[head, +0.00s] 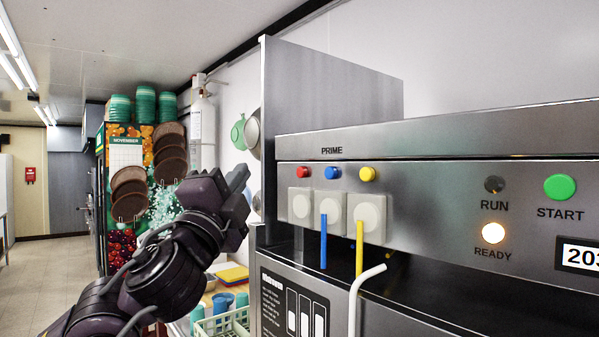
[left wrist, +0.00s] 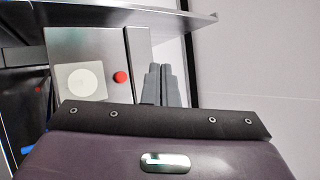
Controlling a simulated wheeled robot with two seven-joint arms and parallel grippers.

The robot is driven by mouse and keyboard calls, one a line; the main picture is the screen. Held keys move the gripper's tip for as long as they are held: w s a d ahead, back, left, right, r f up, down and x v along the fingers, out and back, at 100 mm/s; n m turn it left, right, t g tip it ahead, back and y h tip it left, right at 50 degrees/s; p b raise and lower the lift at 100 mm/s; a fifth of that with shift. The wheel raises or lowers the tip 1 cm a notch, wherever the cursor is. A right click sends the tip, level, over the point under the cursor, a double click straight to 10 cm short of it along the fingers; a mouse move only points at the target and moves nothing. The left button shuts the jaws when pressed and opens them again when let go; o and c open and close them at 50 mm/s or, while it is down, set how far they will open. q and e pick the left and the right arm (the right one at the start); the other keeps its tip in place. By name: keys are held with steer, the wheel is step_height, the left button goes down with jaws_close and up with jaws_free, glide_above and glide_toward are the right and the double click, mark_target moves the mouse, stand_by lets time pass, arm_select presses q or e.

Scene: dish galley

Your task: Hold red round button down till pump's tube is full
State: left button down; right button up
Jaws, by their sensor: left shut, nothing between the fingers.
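The red round button (head: 303,172) is at the left end of a row on the steel machine's front, under the word PRIME. A pale square pump with a round face (head: 300,205) sits below it; I see no coloured tube hanging from this pump. My left gripper (head: 243,178) is shut and empty, left of the panel and apart from the button. In the left wrist view, the closed grey fingers (left wrist: 163,80) appear just right of the red button (left wrist: 121,77), with the pump (left wrist: 80,82) on its other side. My right gripper is out of view.
Blue (head: 332,172) and yellow (head: 367,174) buttons sit to the right, above pumps with a blue tube (head: 323,242) and a yellow tube (head: 359,248). A white bent pipe (head: 354,300) rises in front. The READY lamp (head: 493,233) glows. A green crate (head: 222,324) stands below my left arm.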

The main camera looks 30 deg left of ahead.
mark_target(302, 172)
arm_select(q)
steer(key=w+d+p, duration=0.2)
steer(key=w+d, duration=0.1)
steer(key=w, duration=0.5)
steer(key=shift+d, duration=0.15)
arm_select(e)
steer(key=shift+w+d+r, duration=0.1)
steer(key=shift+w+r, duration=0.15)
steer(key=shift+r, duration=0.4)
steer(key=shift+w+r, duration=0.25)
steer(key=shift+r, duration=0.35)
arm_select(q)
steer(key=shift+w, duration=0.25)
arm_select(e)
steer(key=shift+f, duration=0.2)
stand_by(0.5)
arm_select(q)
steer(key=shift+w+d, duration=0.2)
steer(key=shift+w, duration=0.05)
